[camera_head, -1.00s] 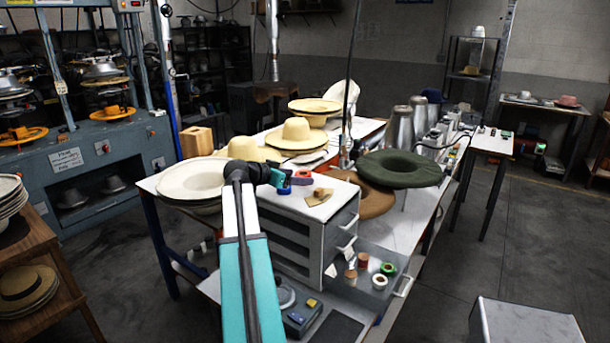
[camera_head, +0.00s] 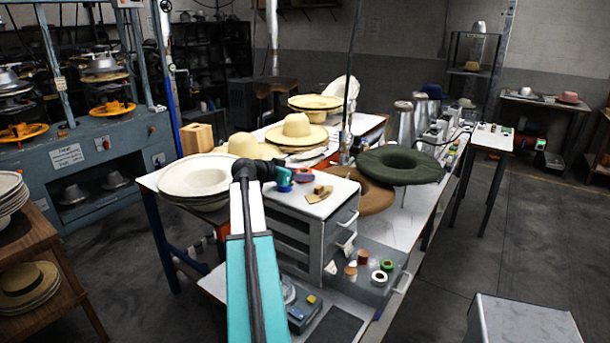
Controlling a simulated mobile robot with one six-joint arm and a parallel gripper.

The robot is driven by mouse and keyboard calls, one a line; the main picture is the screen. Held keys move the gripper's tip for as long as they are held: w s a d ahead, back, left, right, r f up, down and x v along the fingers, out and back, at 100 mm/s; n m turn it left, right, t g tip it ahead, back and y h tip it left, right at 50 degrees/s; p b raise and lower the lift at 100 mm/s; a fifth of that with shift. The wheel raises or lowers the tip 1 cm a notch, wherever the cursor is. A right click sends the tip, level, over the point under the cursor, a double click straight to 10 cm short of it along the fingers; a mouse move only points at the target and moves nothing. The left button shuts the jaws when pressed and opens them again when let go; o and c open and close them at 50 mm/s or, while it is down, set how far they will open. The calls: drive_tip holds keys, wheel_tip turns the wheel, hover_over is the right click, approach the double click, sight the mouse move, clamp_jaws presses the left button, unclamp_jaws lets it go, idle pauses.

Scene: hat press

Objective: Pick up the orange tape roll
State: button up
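Several small rolls lie in the open grey drawer (camera_head: 372,290). A brownish-orange one (camera_head: 363,257) stands at its back; it is the nearest match to the orange tape roll, but I cannot be sure. A tan roll (camera_head: 350,272), a white roll (camera_head: 379,278) and a green-edged roll (camera_head: 387,266) are beside it. My gripper (camera_head: 284,179) is the small teal end past the black wrist, over the left part of the cabinet top (camera_head: 335,205), up and left of the drawer. Its fingers are too small to read. A small red item (camera_head: 302,175) is just right of it.
A wide white hat (camera_head: 197,176) is left of my wrist and a dark green hat (camera_head: 398,166) is right of the cabinet.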

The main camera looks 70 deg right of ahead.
drive_tip(key=c, duration=0.4)
drive_tip(key=shift+o, duration=0.2)
drive_tip(key=shift+r, duration=0.15)
drive_tip(key=shift+r+b, duration=0.8)
drive_tip(key=shift+r, duration=0.7)
drive_tip(key=s+a+b, duration=0.1)
drive_tip(key=a, duration=0.3)
drive_tip(key=s+a+r+b, duration=0.1)
drive_tip(key=s+a, duration=0.1)
drive_tip(key=a, duration=0.3)
drive_tip(key=s+a+b, duration=0.1)
drive_tip(key=a, duration=0.3)
drive_tip(key=shift+s+a+r+b, duration=0.15)
drive_tip(key=shift+s+b, duration=0.05)
drive_tip(key=shift+b, duration=0.15)
drive_tip(key=shift+s+a+r, duration=0.1)
drive_tip(key=shift+s+a, duration=0.05)
drive_tip(key=shift+a, duration=0.35)
drive_tip(key=shift+s+a+r, duration=0.1)
drive_tip(key=shift+a, duration=0.35)
